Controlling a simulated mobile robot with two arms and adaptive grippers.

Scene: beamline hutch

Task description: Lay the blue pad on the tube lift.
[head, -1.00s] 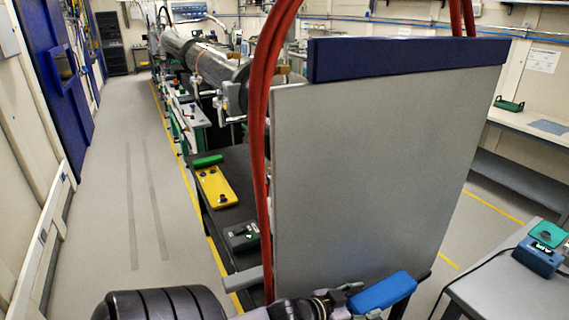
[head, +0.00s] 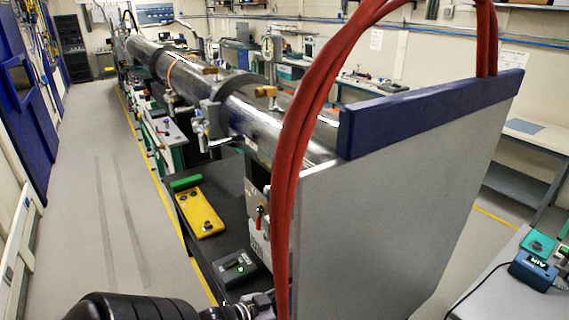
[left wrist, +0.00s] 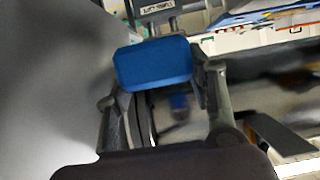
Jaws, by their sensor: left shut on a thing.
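The blue pad (left wrist: 153,64) is between the fingers of my left gripper (left wrist: 163,80) in the left wrist view, which is shut on it. Just beyond the pad, at the top of that view, is a grey metal part with a small label that seems to read tube lift (left wrist: 157,9). The pad looks apart from it, but the gap is hard to judge. In the head view my left wrist shows at the bottom edge; its fingers and the pad are hidden behind the red hoses and grey panel. My right gripper is not in view.
A large grey panel (head: 385,215) with a dark blue top edge stands close on the right. Red hoses (head: 290,170) hang along its left edge. A long steel tube (head: 250,115) runs behind. A yellow pendant (head: 199,211) and dark box (head: 234,268) lie on the black bench.

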